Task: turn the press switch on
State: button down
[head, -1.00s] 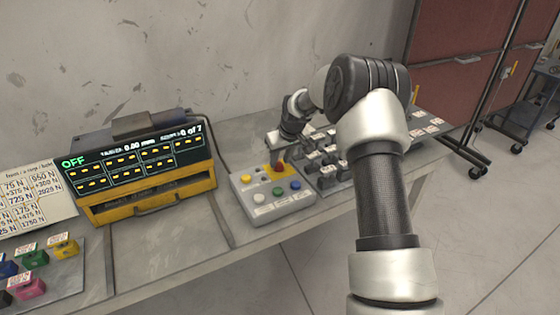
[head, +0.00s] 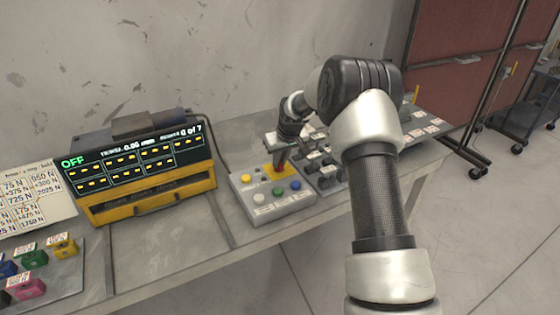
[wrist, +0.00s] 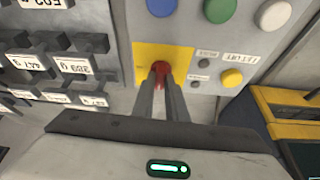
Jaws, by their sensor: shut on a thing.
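The press switch is a red knob (wrist: 160,70) on a yellow plate (wrist: 180,58) of the grey control box. In the wrist view my gripper (wrist: 160,84) has its two fingers closed around the red knob. In the head view my gripper (head: 279,168) reaches down onto the yellow plate (head: 268,172) at the back of the control box (head: 262,208), and the fingers mostly hide the knob. The display (head: 135,165) on the black and yellow machine reads OFF in green.
The box also carries yellow, white, blue and green buttons (head: 278,191) close to my gripper. Grey labelled blocks (head: 322,162) stand just right of the box. Coloured blocks (head: 30,257) sit on a plate at the lower left. The table between is clear.

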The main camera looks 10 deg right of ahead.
jog(key=m, duration=0.1)
jog(key=m+h+b, duration=0.1)
jog(key=m, duration=0.1)
jog(key=shift+a+f+m+h, duration=0.1)
jog(key=shift+a+m+h, duration=0.2)
jog(key=shift+m, duration=0.1)
jog(key=m+h, duration=0.1)
jog(key=m, duration=0.3)
jog(key=shift+m+h+b, duration=0.3)
jog(key=shift+h+b, duration=0.1)
jog(key=m, duration=0.2)
jog(key=m+g+h, duration=0.1)
jog(key=m, duration=0.1)
jog(key=shift+w+a+g, duration=0.15)
jog(key=shift+g, duration=0.15)
jog(key=shift+w+m+g+h+p, duration=0.1)
jog(key=shift+m+g+h+p, duration=0.2)
jog(key=shift+m, duration=0.9)
jog(key=shift+m+g+h+p, duration=0.2)
jog(key=shift+m+g, duration=0.2)
jog(key=shift+m, duration=0.8)
jog(key=c, duration=1.8)
grip_release()
jog(key=shift+o, duration=0.2)
